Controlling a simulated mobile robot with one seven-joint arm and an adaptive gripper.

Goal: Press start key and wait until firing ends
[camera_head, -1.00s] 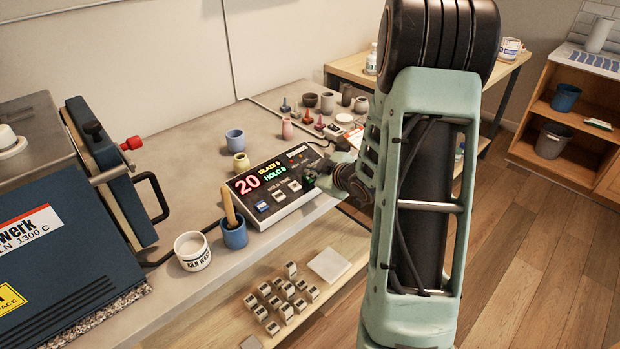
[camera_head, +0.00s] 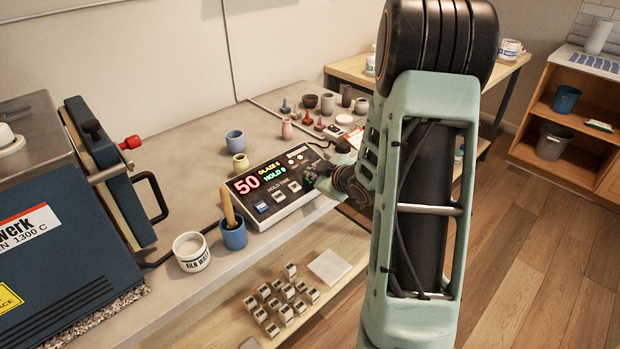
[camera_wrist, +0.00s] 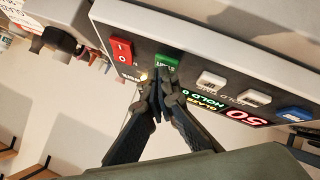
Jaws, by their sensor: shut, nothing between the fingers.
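The kiln controller (camera_head: 275,222) is a dark panel in a light case on the bench. Its display (camera_head: 247,184) reads a red 50, with a yellow GLAZE line and a green HOLD 0. The green start key (camera_wrist: 167,60) shows in the wrist view, between a red I/O switch (camera_wrist: 121,49) and a pale key (camera_wrist: 211,80). My gripper (camera_wrist: 160,80) is shut and empty, its fingertips at the near edge of the green key. I cannot tell whether they touch it. In the head view my gripper (camera_head: 320,180) is over the panel's right end, partly hiding it.
The blue kiln (camera_head: 60,240) with a black door handle (camera_head: 152,197) stands at left. A white kiln wash jar (camera_head: 191,251) and a blue cup with a brush (camera_head: 233,235) stand left of the controller. Small pots stand behind. A lower shelf holds several small blocks (camera_head: 285,292).

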